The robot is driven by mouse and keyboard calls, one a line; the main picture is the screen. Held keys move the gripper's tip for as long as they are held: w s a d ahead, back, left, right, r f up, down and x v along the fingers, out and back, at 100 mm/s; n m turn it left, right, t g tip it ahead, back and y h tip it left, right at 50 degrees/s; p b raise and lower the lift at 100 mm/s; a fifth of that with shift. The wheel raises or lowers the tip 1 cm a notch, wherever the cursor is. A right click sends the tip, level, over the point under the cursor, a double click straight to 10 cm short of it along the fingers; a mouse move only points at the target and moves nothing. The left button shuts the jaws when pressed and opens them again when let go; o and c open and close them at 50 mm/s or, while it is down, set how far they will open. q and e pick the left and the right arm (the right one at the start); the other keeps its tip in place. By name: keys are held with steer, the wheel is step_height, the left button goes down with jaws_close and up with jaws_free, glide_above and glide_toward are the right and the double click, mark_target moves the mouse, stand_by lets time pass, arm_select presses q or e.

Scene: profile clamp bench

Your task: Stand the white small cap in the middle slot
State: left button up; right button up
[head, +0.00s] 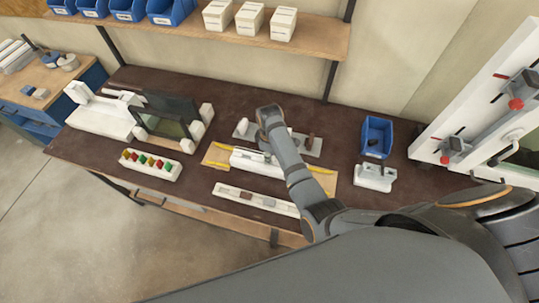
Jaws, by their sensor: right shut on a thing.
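My right gripper (268,152) is over the middle of the bench, pointing down near a long white block (245,160) on a light wooden board (215,155). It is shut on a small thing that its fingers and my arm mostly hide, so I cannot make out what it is. Behind it, a grey plate (312,147) carries a small white piece (242,127) at its left and a brown piece (309,141) at its right. I cannot tell which piece is the white small cap, and the middle slot is not clear from here. My left gripper is out of view.
In front lies a white slotted tray (286,208) with small brown and grey pieces. Left are a rack of coloured pieces (150,165) and a dark framed panel (165,118). Right are a blue bin (377,136) and a white fixture (374,178). Bare bench lies between them.

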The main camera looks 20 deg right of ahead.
steer(key=shift+f, duration=0.15)
steer(key=shift+f, duration=0.5)
steer(key=o, duration=0.8)
steer(key=shift+r, duration=0.1)
steer(key=shift+r, duration=3.95)
